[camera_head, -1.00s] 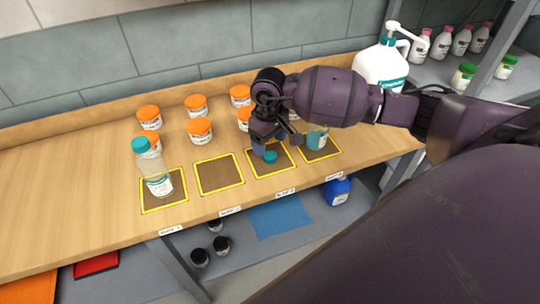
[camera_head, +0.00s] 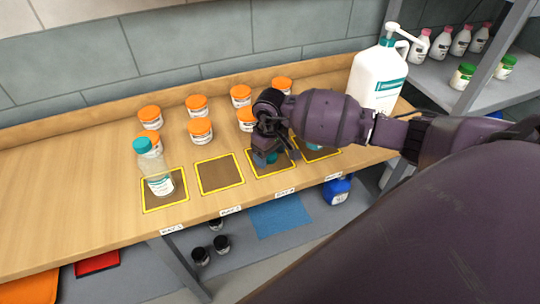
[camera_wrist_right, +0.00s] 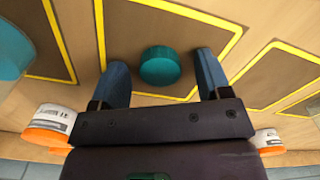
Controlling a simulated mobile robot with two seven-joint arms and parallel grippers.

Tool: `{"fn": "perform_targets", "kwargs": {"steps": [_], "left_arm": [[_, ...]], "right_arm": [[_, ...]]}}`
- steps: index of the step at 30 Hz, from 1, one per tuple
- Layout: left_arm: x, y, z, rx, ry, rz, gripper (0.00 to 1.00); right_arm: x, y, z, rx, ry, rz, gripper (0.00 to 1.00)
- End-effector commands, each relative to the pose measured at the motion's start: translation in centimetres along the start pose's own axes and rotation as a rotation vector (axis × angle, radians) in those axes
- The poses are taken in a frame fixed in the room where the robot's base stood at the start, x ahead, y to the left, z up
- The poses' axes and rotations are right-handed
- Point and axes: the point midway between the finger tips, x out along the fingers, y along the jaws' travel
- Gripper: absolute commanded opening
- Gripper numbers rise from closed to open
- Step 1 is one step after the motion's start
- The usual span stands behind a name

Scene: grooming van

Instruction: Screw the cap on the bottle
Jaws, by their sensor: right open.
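A teal cap (camera_wrist_right: 160,66) lies on the third yellow-framed square, between the two fingers of my right gripper (camera_wrist_right: 161,62), with gaps visible on both sides. In the head view my right gripper (camera_head: 273,152) is low over that square and hides much of the cap. It is open. Another clear bottle (camera_head: 158,172) with a teal cap stands on the first square. My left gripper is not in view.
Several orange-lidded jars (camera_head: 200,130) stand behind the squares. A white pump jug (camera_head: 378,75) stands at the back right. The second square (camera_head: 220,175) is empty. The left part of the wooden bench (camera_head: 60,195) is clear.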

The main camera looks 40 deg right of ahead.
Motion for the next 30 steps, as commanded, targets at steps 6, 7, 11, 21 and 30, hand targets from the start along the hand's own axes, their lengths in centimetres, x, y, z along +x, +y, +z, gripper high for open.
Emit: {"fn": "perform_targets", "kwargs": {"steps": [6, 7, 11, 21, 30], "left_arm": [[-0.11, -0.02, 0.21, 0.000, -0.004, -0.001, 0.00], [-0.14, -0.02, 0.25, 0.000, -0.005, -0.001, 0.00], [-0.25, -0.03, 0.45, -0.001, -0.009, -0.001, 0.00], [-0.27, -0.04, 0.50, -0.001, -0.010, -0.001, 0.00], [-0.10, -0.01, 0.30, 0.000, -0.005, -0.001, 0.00]], "right_arm": [[-0.03, -0.01, 0.00, 0.000, 0.000, 0.000, 0.68], [-0.03, -0.01, -0.01, 0.000, 0.000, 0.000, 0.63], [-0.04, -0.01, -0.01, 0.000, 0.000, 0.000, 0.43], [-0.05, -0.01, -0.01, 0.000, 0.000, 0.000, 0.18], [-0.97, 0.02, -0.09, 0.000, 0.002, 0.000, 0.18]]}}
